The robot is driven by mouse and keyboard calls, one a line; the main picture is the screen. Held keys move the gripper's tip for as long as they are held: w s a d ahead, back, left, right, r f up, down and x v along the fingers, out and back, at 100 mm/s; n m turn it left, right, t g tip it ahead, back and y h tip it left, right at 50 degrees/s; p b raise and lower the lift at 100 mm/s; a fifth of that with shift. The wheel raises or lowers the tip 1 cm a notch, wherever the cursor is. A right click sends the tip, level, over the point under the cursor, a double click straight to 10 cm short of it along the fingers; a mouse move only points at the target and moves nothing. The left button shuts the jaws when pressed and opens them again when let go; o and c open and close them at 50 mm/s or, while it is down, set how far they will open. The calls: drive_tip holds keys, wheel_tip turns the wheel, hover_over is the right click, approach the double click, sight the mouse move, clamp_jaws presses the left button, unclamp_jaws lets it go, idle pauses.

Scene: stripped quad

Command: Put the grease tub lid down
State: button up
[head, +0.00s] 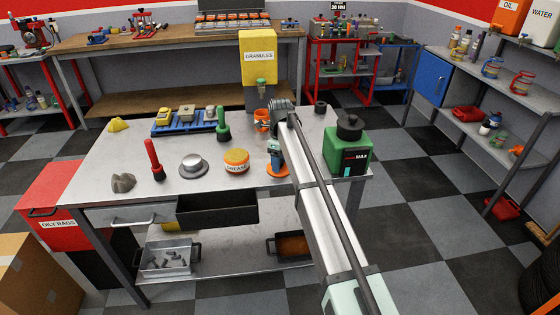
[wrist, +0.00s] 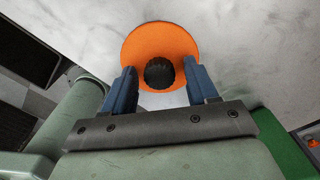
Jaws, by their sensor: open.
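The grease tub lid, an orange disc with a black knob, shows in the wrist view (wrist: 160,37) and in the head view (head: 278,172). It appears to lie flat on the grey metal bench top (head: 210,190), right of the grease tub (head: 237,167). The tub has a white and orange label and its yellow-brown content shows at the top. My gripper (wrist: 160,73) is open, pointing down over the lid, with one blue finger on each side of the knob. In the head view my gripper (head: 275,157) partly hides the lid and its knob.
A silver round piece with a knob (head: 193,166), a red-handled tool (head: 155,162) and a green-handled tool (head: 223,127) stand to the left. A green canister (head: 345,150) stands close on the right. An open dark drawer (head: 217,210) juts from the bench's front.

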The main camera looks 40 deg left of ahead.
wheel_tip(320, 180, up, 12)
idle(0.6)
drive_tip(key=shift+r, duration=0.1)
